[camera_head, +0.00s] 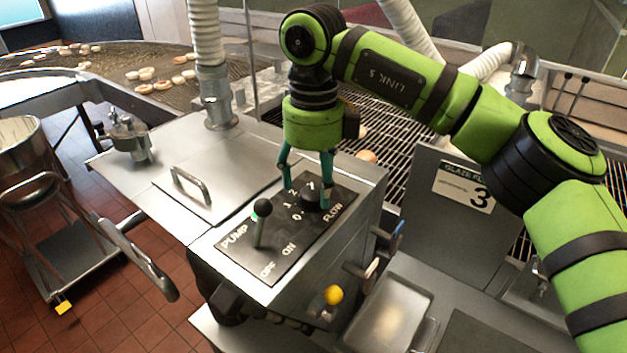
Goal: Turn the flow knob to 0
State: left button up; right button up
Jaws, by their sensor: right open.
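The flow knob (313,197) is a round black knob on the black control panel (290,248), beside the white word FLOW. White marks, including a 0, stand to its left. My right gripper (308,200) comes down over the knob from above, its two teal fingers apart, one left of the knob and one at its right side. I cannot tell whether the fingers touch it. The knob's exact pointer direction is too small to tell. My left gripper is not in view.
A black pump lever (262,225) stands on the same panel, left of the knob, near the ON and OFF marks. A lid with a handle (191,184) lies to the left. A yellow ball knob (333,295) and a metal tray (388,315) sit in front and below.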

jog(key=shift+s+f, duration=0.1)
jog(key=shift+f, duration=0.7)
jog(key=c, duration=1.2)
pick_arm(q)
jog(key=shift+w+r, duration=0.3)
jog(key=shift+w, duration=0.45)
pick_arm(e)
jog(key=shift+o, duration=0.2)
